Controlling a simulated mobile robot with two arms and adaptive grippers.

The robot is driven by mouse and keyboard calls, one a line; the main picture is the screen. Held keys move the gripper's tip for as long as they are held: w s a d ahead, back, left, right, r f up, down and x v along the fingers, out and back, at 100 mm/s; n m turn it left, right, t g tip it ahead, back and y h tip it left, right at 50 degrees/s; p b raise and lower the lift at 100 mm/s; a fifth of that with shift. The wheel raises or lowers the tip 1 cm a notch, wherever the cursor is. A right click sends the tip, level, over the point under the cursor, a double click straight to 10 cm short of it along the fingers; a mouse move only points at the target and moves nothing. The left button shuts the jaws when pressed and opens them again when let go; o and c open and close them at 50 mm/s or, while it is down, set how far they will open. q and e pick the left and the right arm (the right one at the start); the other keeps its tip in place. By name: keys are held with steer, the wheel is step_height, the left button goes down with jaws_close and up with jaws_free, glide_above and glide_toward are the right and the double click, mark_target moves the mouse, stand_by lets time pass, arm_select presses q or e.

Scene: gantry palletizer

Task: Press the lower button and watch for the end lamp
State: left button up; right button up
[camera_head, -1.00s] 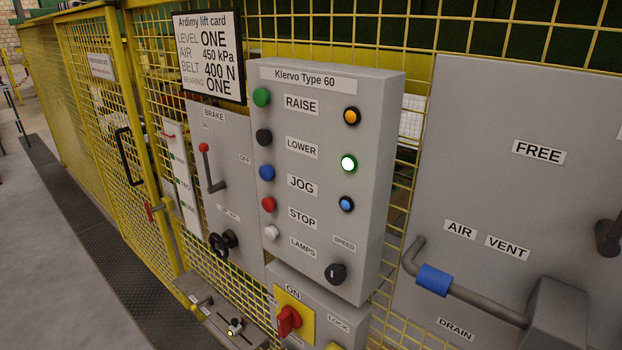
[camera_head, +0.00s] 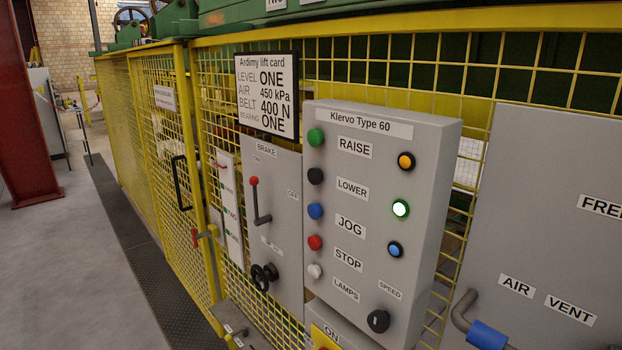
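The grey control panel (camera_head: 440,150), titled Klervo Type 60, hangs on the yellow mesh fence at centre right. The black button (camera_head: 315,176) lines up with the LOWER label (camera_head: 352,188), below the green button (camera_head: 316,137) of the RAISE row. At the right of the LOWER row a round lamp (camera_head: 400,208) glows bright green-white. An amber lamp (camera_head: 406,161) sits above it and a blue one (camera_head: 395,249) below; neither glows as brightly. No lamp carries a readable "end" label. Neither of my grippers is in view.
A lift card (camera_head: 267,95) hangs at the panel's upper left. A brake box (camera_head: 285,220) with a red-knobbed lever stands left of it. A grey cabinet (camera_head: 560,200) with a blue-sleeved pipe (camera_head: 487,336) is at the right. Open floor (camera_head: 80,270) lies left of the fence.

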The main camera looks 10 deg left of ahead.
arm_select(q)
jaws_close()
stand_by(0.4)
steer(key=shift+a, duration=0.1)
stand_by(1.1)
